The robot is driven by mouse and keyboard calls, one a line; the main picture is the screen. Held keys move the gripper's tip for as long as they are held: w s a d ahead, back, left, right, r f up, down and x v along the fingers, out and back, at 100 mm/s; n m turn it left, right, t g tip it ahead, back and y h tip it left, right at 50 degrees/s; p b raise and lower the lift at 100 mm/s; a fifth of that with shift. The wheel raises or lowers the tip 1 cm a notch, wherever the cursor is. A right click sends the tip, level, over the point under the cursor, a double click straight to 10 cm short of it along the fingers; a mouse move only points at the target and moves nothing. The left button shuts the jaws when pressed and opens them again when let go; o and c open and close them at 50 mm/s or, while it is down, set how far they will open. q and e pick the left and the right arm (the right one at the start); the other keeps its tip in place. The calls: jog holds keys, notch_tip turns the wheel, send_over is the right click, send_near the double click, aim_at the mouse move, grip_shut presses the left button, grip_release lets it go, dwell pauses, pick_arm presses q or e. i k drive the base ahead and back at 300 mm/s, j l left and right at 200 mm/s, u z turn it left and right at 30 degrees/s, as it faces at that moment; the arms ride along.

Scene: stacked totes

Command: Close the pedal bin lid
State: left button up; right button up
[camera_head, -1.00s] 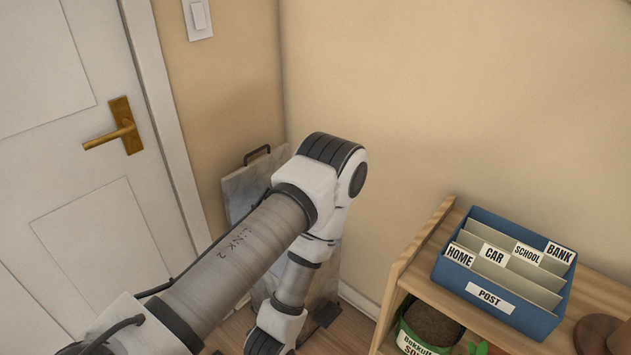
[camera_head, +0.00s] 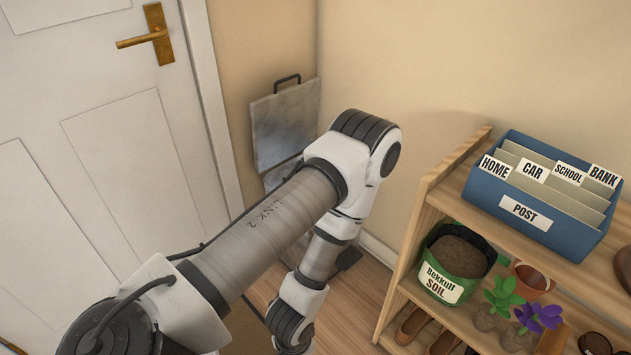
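The pedal bin stands in the corner beside the door, mostly hidden behind my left arm. Its grey, marbled lid (camera_head: 284,127) with a black handle on its top edge stands raised, close to the wall. A strip of the grey bin body (camera_head: 282,178) shows below the lid, and a dark piece like a pedal (camera_head: 348,258) shows low on the right of my arm. My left arm reaches in from the lower left and bends down in front of the bin. Its wrist reaches the bottom edge, and the gripper fingers are out of view. My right gripper is not in view.
A wooden shelf (camera_head: 412,255) stands at the right with a blue post box (camera_head: 540,205) on top. A soil bag (camera_head: 452,265), plants and shoes sit on its lower levels. A white door (camera_head: 100,150) fills the left. Some wooden floor shows between bin and shelf.

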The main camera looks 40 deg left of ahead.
aim_at(284, 124)
jog(key=u, duration=1.5)
